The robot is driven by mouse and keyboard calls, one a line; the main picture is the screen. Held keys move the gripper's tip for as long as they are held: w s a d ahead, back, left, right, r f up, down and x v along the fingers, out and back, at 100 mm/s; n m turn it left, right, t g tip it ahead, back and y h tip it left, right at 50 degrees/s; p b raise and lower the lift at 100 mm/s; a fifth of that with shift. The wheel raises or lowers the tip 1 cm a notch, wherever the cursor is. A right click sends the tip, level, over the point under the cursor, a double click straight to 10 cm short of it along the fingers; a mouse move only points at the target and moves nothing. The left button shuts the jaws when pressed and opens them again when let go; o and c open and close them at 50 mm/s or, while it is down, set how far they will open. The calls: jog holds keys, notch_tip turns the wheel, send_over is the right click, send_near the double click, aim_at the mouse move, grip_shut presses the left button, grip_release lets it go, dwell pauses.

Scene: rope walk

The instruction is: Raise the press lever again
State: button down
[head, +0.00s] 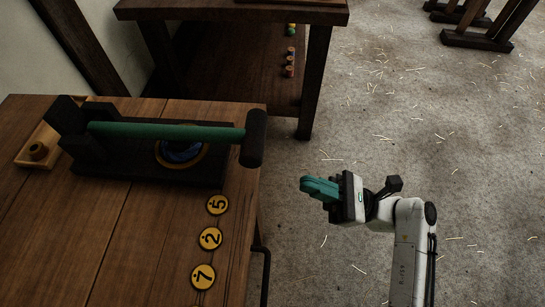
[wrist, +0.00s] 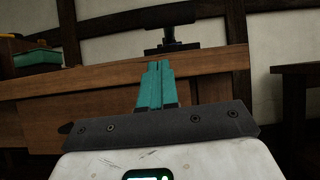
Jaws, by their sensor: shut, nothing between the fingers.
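The press stands on the wooden table at the left of the head view. Its green lever (head: 170,131) runs from a dark post at the left to a dark cylindrical handle (head: 253,138) near the table's right edge. The lever looks low, lying over the black base (head: 205,172). A blue thing (head: 180,151) in a tan ring shows partly under the lever. The press also shows end-on in the wrist view (wrist: 172,40). My gripper (head: 305,187) is shut and empty, over the floor right of the table, apart from the handle. Its teal fingers (wrist: 155,85) touch each other in the wrist view.
Yellow discs marked 5 (head: 217,204), 2 (head: 210,238) and 7 (head: 203,277) lie near the table's right edge. A wooden tray (head: 24,158) holds a small brown piece. A second table (head: 240,12) stands behind. The floor (head: 400,120) around my arm is clear except for straw.

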jog(key=shift+w+d+r+y, duration=0.2)
jog(key=shift+w+r+y, duration=0.05)
jog(key=shift+w+y, duration=0.05)
jog(key=x, duration=1)
jog(key=shift+p, duration=0.3)
jog(key=shift+r, duration=0.1)
